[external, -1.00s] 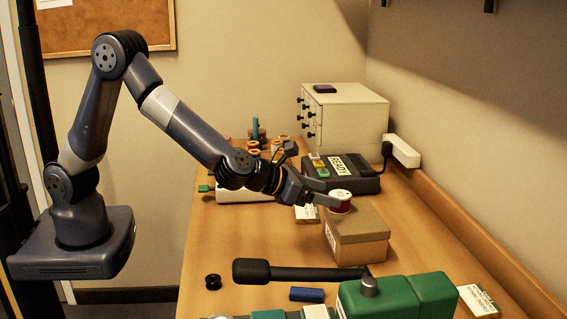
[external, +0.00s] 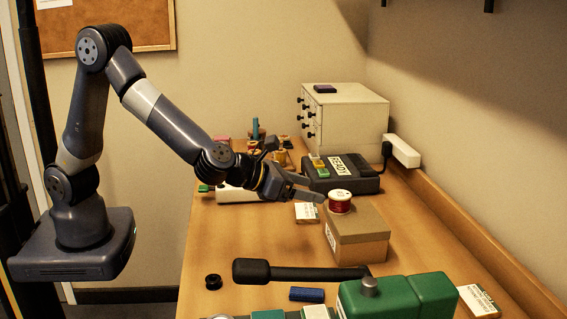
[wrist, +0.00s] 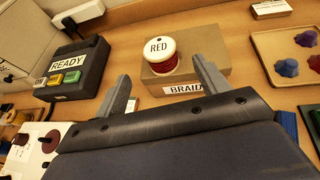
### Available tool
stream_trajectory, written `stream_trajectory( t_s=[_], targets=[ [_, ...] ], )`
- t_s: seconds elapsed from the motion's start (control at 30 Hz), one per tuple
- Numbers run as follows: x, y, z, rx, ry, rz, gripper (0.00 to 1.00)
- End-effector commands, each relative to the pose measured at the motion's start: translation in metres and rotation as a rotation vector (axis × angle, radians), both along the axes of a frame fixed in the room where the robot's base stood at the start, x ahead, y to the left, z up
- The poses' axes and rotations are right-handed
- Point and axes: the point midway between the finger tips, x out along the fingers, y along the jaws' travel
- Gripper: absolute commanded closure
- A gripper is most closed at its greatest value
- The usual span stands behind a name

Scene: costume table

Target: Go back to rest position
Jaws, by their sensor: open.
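My gripper (external: 312,196) is open and empty, just left of a cardboard box (external: 362,252) on the table. A spool of red thread (external: 340,203) stands upright on the box's far left part. In the wrist view my gripper (wrist: 160,88) has its two fingers spread wide. The spool (wrist: 161,57), labelled RED on its white top, stands beyond the fingertips, apart from them. The box (wrist: 190,82) under it carries a label that reads BRAID, partly hidden by my right finger.
A dark READY device (external: 342,178) with coloured buttons stands behind the box. A white drawer cabinet (external: 345,120) is at the back. A green machine with a black handle (external: 300,273) fills the front. A wooden tray (wrist: 290,55) shows at right in the wrist view.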

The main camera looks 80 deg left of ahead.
Motion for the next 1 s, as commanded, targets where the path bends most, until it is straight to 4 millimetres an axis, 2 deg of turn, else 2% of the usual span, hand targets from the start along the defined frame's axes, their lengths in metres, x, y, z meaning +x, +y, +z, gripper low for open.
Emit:
stream_trajectory(
  t_s=[0.6, 0.83, 1.0],
  targets=[
    [0.086, 0.014, -0.035, -0.001, 0.001, 0.001, 0.3],
    [0.101, 0.017, -0.047, 0.0, -0.001, 0.0, 0.3],
    [0.1, 0.016, -0.041, 0.0, -0.001, -0.001, 0.3]
  ],
)
